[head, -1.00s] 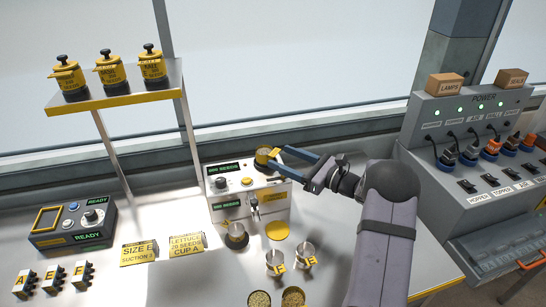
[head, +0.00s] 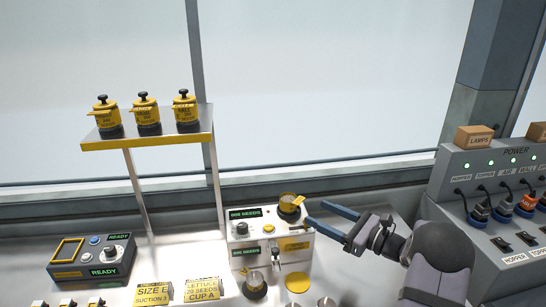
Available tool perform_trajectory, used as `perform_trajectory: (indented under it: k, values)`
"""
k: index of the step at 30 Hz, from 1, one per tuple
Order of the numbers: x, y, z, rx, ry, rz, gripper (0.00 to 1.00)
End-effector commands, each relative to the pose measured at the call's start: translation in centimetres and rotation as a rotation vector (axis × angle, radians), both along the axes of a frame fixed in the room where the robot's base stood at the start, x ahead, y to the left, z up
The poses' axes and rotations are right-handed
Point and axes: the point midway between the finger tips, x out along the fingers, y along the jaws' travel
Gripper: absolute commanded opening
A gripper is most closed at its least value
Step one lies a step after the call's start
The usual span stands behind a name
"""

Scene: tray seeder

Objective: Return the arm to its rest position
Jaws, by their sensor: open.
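My gripper (head: 322,215) has blue fingers spread apart, pointing left, with nothing between them. It is just right of the white seeder box (head: 269,246) and apart from the yellow-topped cup (head: 290,204) on the box's top right. The box has green displays and an orange button on its front and top. My arm reaches in from the lower right.
A shelf (head: 150,139) with several yellow canisters stands at the back left. A control box (head: 91,258) reading READY is at the left. Signs (head: 202,288) stand in front. A power panel (head: 497,190) with plugged cables is close on the right.

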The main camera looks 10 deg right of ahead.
Motion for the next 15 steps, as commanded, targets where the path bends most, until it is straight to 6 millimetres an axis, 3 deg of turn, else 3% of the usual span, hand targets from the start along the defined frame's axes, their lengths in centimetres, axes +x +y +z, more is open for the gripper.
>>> perform_trajectory:
  k: [4,8,12,15]
  values:
    - [-1.0,2.8,0.3,-0.084,0.009,0.074,0.6]
    - [-3.4,7.4,0.2,-0.246,0.019,0.214,0.6]
    - [-8.3,12.7,-0.5,-0.497,0.004,0.436,0.6]
    - [-12.7,15.4,-1.3,-0.701,-0.03,0.618,0.6]
